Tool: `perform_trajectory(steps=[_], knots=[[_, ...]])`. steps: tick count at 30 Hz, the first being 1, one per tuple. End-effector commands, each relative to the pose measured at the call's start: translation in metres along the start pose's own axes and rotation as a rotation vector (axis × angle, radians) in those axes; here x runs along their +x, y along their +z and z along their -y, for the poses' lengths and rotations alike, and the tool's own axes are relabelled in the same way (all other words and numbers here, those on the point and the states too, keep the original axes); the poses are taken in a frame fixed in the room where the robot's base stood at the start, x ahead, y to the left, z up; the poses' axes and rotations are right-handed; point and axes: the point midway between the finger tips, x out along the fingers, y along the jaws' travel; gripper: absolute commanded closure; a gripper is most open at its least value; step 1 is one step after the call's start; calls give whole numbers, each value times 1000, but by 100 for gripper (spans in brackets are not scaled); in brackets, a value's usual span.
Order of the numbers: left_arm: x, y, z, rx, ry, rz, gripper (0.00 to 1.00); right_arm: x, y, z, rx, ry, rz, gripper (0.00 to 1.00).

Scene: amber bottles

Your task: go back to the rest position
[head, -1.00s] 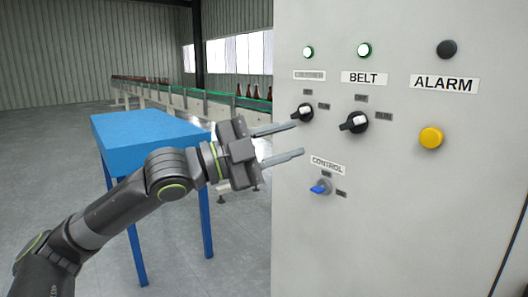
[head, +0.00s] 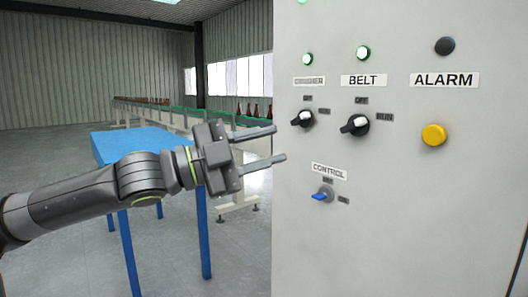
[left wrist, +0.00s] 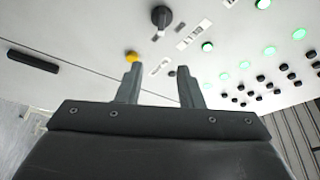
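My left gripper (head: 278,145) is open and empty in the head view, left of the control panel's knobs and apart from them. Its two fingers also show spread in the left wrist view (left wrist: 158,85), with nothing between them. The grey control panel (head: 420,220) fills the right of the head view. It carries a crusher knob (head: 303,119), a belt knob (head: 355,125), a blue control switch (head: 323,195) and a yellow alarm button (head: 433,135). Two green lamps are lit, above the crusher and belt labels; the alarm lamp (head: 445,46) is dark. My right gripper is not seen.
A blue table (head: 150,142) stands behind my left arm. A conveyor (head: 230,130) with amber bottles (head: 254,109) runs along the back. Open grey floor lies left of the table. The panel's face is close to my fingertips on the right.

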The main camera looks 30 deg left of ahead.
Motion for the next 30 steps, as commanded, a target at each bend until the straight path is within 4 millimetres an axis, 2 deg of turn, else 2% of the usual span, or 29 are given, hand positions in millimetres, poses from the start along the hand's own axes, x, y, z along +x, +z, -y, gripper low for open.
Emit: perform_trajectory(steps=[15, 17, 19, 20, 23, 25, 28, 30], knots=[[0, 1, 1, -1, -1, 1, 66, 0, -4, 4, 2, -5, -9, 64], [0, 6, 4, -10, -11, 8, 66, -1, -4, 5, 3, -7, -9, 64], [1, 23, 11, -34, -38, 27, 66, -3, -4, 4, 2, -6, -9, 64], [1, 34, 16, -50, -56, 40, 66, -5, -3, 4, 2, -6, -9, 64], [-2, 89, 30, -122, -133, 110, 66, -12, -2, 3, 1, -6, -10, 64], [-10, 141, 33, -186, -194, 183, 66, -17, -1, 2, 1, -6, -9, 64], [-28, 216, 22, -273, -267, 300, 66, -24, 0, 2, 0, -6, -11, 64], [-45, 265, 5, -330, -306, 386, 66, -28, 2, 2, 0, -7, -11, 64]])
